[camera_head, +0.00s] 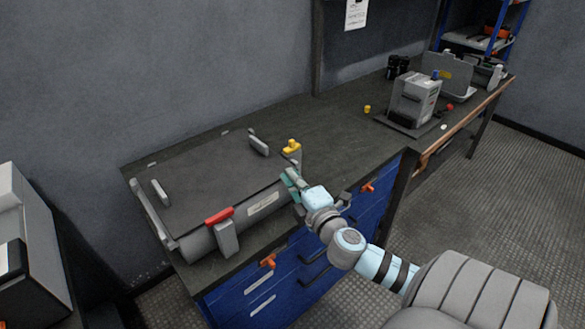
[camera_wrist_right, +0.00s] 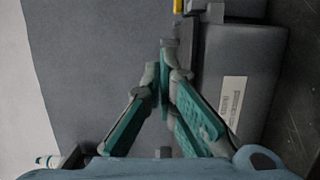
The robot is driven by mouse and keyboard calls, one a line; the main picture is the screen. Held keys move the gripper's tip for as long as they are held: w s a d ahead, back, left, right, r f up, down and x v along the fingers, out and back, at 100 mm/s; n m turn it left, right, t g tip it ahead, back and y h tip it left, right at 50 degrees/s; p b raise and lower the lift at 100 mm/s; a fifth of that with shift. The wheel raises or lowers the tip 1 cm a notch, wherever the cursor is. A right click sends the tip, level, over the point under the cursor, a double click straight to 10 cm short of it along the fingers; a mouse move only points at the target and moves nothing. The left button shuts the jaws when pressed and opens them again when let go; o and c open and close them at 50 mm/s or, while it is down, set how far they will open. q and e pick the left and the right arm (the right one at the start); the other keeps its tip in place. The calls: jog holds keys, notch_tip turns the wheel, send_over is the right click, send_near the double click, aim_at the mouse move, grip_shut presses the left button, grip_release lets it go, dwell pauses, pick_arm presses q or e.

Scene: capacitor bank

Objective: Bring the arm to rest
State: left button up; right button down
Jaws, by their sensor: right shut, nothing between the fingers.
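My right gripper (camera_head: 289,175) is at the right end of a large grey case on the workbench, beside the case's front corner. In the right wrist view its teal-padded fingers (camera_wrist_right: 166,60) come together at the tips, shut with nothing between them. The case (camera_head: 195,185) lies with its dark flat top up and also shows behind the fingers in the wrist view, with a white label (camera_wrist_right: 232,98). I cannot tell whether the fingertips touch the case. My right arm (camera_head: 348,243) reaches in from the lower right. My left gripper is not in view.
A red latch (camera_head: 219,215) is on the case's front edge and a yellow-topped part (camera_head: 292,147) stands at its right end. Blue drawers (camera_head: 285,275) with orange latches are below the bench. A grey box unit (camera_head: 414,100) stands farther right. The bench middle (camera_head: 330,125) is mostly clear.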

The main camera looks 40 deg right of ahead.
jog(key=shift+s, duration=0.1)
dwell(0.5)
jog(key=s+f+m+g+h, duration=0.1)
jog(key=s+f+m+g, duration=0.45)
jog(key=f+m, duration=0.2)
jog(key=s+a+f+m+g+y, duration=0.2)
jog(key=s+a+f+m+g, duration=0.15)
jog(key=s+a+f, duration=0.35)
jog(key=s+a+f+m+g+y, duration=0.3)
jog(key=s+a+f+g, duration=0.15)
jog(key=s+a, duration=0.4)
jog(key=s+d+f+g+p, duration=0.1)
jog(key=s+f+p, duration=0.1)
jog(key=f, duration=0.6)
jog(key=s+d+f+g+p, duration=0.1)
jog(key=s+d+f, duration=0.1)
jog(key=f, duration=0.6)
jog(key=s+f+p, duration=0.2)
jog(key=s+f, duration=0.9)
jog(key=s, duration=0.2)
jog(key=shift+s+g, duration=0.35)
jog(key=shift+s, duration=0.05)
